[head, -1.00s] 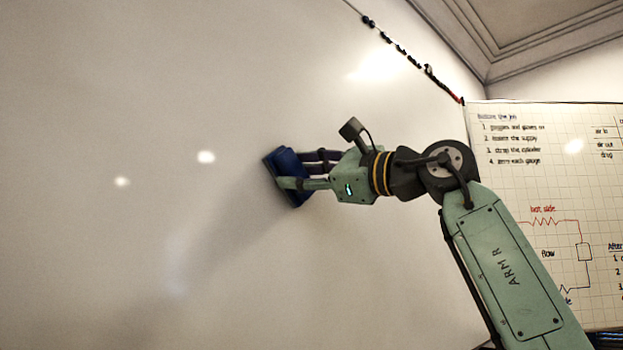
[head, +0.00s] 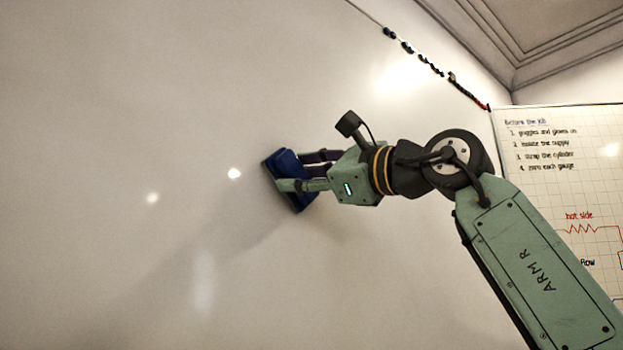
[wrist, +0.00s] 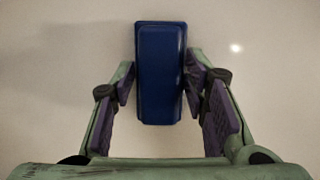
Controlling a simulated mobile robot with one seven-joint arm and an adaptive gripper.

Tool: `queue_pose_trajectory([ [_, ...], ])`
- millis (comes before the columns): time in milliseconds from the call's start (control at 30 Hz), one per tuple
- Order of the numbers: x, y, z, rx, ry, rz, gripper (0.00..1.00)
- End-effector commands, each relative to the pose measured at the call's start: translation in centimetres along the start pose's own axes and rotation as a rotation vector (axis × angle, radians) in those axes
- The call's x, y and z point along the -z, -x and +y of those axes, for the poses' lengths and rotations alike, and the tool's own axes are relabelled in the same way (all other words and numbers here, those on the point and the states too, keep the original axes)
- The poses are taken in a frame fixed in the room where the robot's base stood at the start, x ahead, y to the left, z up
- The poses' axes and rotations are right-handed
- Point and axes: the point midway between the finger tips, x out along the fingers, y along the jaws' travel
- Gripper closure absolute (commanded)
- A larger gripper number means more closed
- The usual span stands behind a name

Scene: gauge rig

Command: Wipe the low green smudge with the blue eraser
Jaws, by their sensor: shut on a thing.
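The blue eraser (head: 287,176) is a dark blue block held in my gripper (head: 302,173), at or very near the white board (head: 120,90). I cannot tell for sure whether its face touches the board. In the wrist view the eraser (wrist: 160,75) stands lengthwise between the purple finger pads of my gripper (wrist: 158,85), which is shut on it. No green smudge shows on the visible board in either view; the part behind the eraser is hidden.
A gridded panel (head: 560,150) with writing and a red circuit sketch stands at the right. A row of small dark things (head: 413,52) runs along the board's edge at the upper right. The board left of and below my gripper is clear.

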Motion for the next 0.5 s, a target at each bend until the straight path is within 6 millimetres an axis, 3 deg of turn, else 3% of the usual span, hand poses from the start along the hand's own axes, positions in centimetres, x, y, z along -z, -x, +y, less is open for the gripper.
queue_pose_trajectory([
  [200,-1.2,-0.3,1.5,-0.002,0.002,0.0,0.89],
  [500,-1.5,-0.4,1.6,-0.001,0.0,0.0,0.89],
])
